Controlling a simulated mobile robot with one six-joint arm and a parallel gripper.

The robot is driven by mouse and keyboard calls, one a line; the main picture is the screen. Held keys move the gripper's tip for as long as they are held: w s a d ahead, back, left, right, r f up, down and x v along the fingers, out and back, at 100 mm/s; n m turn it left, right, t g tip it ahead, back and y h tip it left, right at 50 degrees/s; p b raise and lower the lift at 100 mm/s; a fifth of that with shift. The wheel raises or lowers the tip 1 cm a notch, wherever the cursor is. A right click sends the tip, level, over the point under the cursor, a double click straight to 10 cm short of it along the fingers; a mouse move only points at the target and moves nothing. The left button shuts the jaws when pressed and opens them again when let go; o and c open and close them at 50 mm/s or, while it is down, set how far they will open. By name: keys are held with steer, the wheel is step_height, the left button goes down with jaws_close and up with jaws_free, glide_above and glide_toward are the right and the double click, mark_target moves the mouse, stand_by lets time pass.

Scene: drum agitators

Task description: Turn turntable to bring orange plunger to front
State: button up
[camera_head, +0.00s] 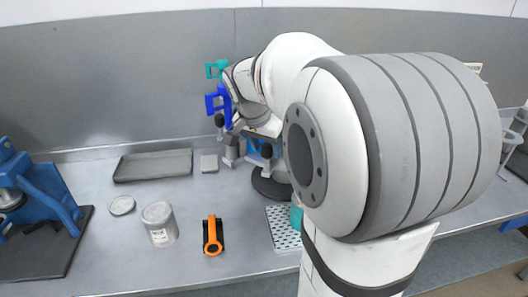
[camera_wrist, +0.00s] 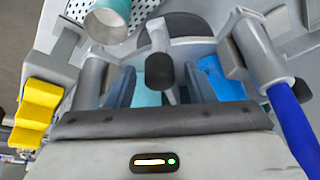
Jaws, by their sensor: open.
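The dark round turntable (camera_head: 268,187) is partly hidden behind my arm in the head view; its dark disc (camera_wrist: 182,24) shows at the top of the wrist view. A blue handle (camera_head: 213,104) and a teal handle (camera_head: 212,69) stand up beside my wrist. A blue rod (camera_wrist: 293,128) runs down the right of the wrist view, and a yellow grip (camera_wrist: 38,107) is at its left. No clearly orange plunger shows at the turntable. My gripper (camera_wrist: 160,82) is open, with a black knob (camera_wrist: 159,71) on a grey post between its fingers; contact cannot be told.
An orange-handled tool (camera_head: 212,236) lies at the bench front. A grey can (camera_head: 159,223), its lid (camera_head: 122,205) and a dark tray (camera_head: 153,165) are left of it. A perforated plate (camera_head: 281,229) and teal cup (camera_wrist: 108,20) are close by. A blue press (camera_head: 45,195) stands far left.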

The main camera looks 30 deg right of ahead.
steer(key=shift+x, duration=1.9)
jaws_close()
